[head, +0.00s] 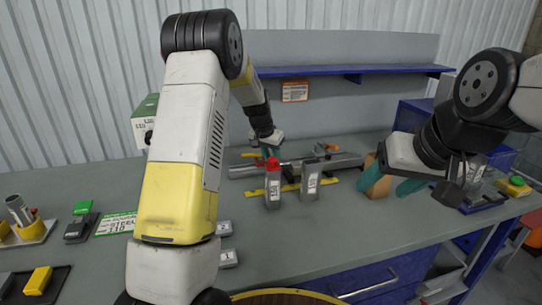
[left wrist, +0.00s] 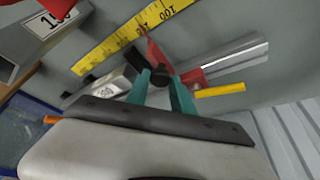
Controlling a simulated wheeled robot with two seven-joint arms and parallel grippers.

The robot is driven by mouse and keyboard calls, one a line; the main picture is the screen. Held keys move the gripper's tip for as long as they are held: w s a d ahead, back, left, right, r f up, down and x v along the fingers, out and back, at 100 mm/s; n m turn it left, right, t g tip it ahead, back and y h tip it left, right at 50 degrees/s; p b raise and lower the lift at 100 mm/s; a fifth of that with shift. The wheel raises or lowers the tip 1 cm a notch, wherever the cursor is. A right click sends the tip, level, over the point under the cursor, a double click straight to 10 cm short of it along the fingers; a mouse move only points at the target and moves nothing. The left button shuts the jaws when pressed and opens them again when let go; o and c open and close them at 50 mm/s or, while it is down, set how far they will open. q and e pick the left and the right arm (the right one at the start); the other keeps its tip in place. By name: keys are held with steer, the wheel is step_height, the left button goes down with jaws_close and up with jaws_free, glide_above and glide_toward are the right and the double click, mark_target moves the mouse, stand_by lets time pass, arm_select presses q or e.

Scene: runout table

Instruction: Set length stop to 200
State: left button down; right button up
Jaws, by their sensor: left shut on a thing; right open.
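The length stop (left wrist: 152,52) has a red body and a dark knob; it sits on the grey rail (left wrist: 238,62) beside the yellow scale (left wrist: 110,46). My left gripper (left wrist: 161,84) is shut on the stop at its dark knob. In the left wrist view the stop's red tip lies close to the scale, near a printed 100; the exact reading is unclear. My right gripper (head: 392,180) is open over the right part of the table.
Two grey labelled blocks (head: 272,188) (head: 311,183) stand in front of the rail. A brown block (head: 376,182) is beside the right fingers. A green-and-white card (head: 115,223) and small grey pieces (head: 227,259) lie at left. A blue shelf (head: 350,71) runs behind.

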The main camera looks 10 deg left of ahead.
arm_select(q)
steer(key=d, duration=0.1)
steer(key=w+d, duration=0.1)
steer(key=d, duration=0.1)
steer(key=w+d, duration=0.1)
steer(key=shift+d, duration=0.35)
steer(key=c, duration=1.1)
jaws_free()
steer(key=v, duration=0.7)
steer(key=shift+s+r, duration=0.15)
steer(key=shift+r, duration=0.2)
